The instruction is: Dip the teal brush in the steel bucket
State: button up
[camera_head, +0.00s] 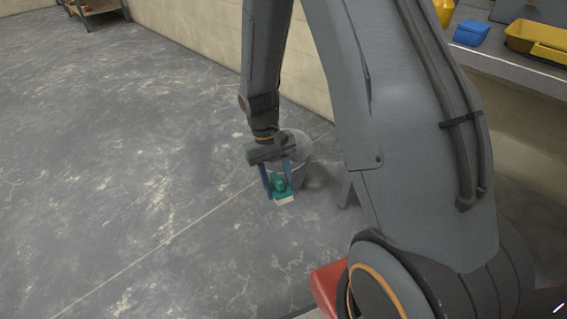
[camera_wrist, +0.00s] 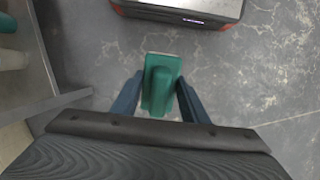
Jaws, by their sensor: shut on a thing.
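The teal brush (camera_head: 283,196) has a teal handle and block with a pale bristle edge at the bottom. My gripper (camera_head: 279,190) is shut on it, with a blue finger on each side, and holds it pointing down. In the wrist view the brush (camera_wrist: 161,82) sits between the two fingers (camera_wrist: 158,97). The steel bucket (camera_head: 298,143) is grey and stands on the floor near the wall, behind my gripper and partly hidden by it. The brush is in front of the bucket, outside it. The bucket's inside is hidden, and I cannot make it out in the wrist view.
A bench (camera_head: 515,62) at the right carries a blue box (camera_head: 471,32) and a yellow tray (camera_head: 535,38). A pale wall (camera_head: 190,22) runs behind the bucket. A small shelf (camera_head: 98,12) stands far left. The concrete floor at left is clear.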

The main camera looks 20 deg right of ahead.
notch_tip(320, 180, down, 17)
jog(key=b, duration=0.6)
jog(key=shift+r, duration=0.2)
dwell(0.9)
dwell(2.0)
jog(key=shift+r+p, duration=1.85)
jog(key=shift+r, duration=0.15)
